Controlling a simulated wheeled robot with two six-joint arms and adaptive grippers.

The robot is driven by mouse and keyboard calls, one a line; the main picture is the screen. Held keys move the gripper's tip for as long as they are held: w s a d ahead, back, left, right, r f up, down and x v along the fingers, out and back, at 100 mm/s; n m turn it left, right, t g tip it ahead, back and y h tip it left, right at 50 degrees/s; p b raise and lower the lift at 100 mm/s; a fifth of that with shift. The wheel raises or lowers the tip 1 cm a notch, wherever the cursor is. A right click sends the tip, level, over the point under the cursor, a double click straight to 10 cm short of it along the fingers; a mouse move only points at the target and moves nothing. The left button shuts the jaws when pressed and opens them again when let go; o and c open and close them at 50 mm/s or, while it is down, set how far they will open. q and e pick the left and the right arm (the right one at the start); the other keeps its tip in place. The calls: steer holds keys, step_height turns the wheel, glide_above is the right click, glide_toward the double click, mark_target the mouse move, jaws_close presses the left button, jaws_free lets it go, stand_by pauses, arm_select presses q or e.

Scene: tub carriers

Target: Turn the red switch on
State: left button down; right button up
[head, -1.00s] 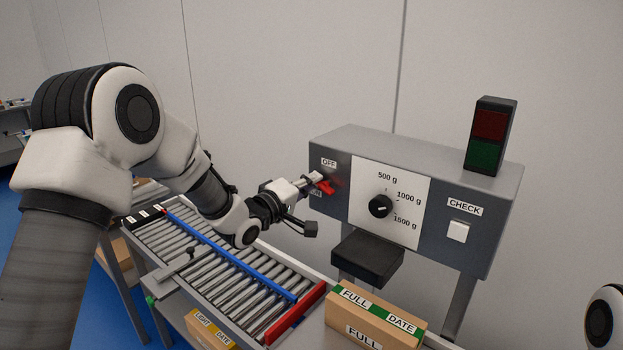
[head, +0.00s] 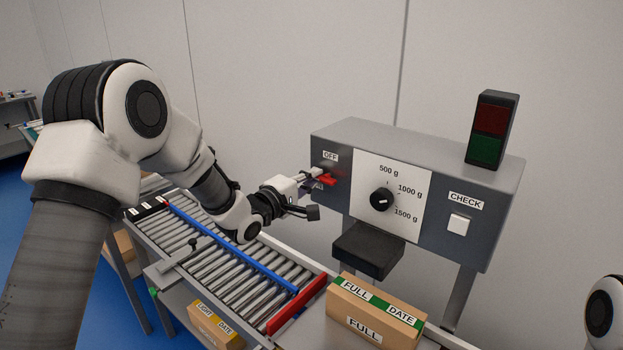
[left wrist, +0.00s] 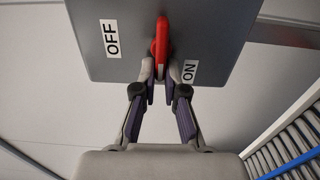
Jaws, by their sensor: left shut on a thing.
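The red switch (head: 327,179) is a lever on the left part of the grey control box's front. My left gripper (head: 314,175) is at it in the head view. In the left wrist view the red lever (left wrist: 161,45) stands between the fingertips, and the gripper (left wrist: 161,80) is shut on its end. The OFF label (left wrist: 110,38) is on the left of the lever there and the ON label (left wrist: 189,72) on the right, close to the fingertips. In the head view the OFF label (head: 330,156) shows above the lever; the ON label is hidden. My right gripper is out of view.
The control box (head: 420,150) also has a black dial (head: 381,199), a white CHECK button (head: 458,224) and a lamp tower (head: 492,130). A black platform (head: 368,249) juts out below. A roller conveyor (head: 220,262) and cardboard boxes (head: 375,308) are in front.

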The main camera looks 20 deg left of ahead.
arm_select(q)
steer(key=c, duration=1.2)
jaws_free()
steer(key=shift+w, duration=0.1)
steer(key=shift+c, duration=0.2)
steer(key=v, duration=1.2)
steer(key=shift+d, duration=0.1)
steer(key=shift+f, duration=0.1)
